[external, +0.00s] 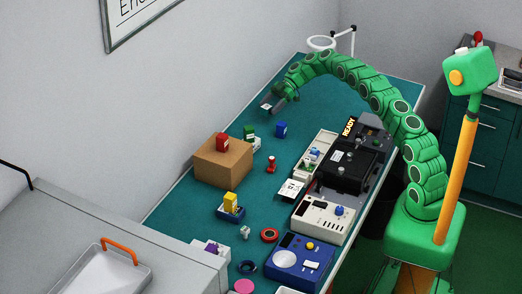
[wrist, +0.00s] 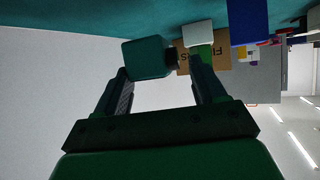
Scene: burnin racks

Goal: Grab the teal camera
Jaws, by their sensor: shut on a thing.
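The teal camera (wrist: 147,58) shows in the wrist view as a dark teal block with a black lens (wrist: 172,58) on its right side. It sits between the fingertips of my gripper (wrist: 160,70), which is shut on it. In the external view my gripper (external: 271,104) hangs over the far left part of the teal bench, above the surface. The camera is too small and dark to make out clearly there.
A cardboard box (external: 224,170) with a red item (external: 222,142) on top stands near the wall. A green block (external: 249,131) and a blue block (external: 281,129) stand near it. Black equipment (external: 348,165) fills the right side. The far bench is mostly clear.

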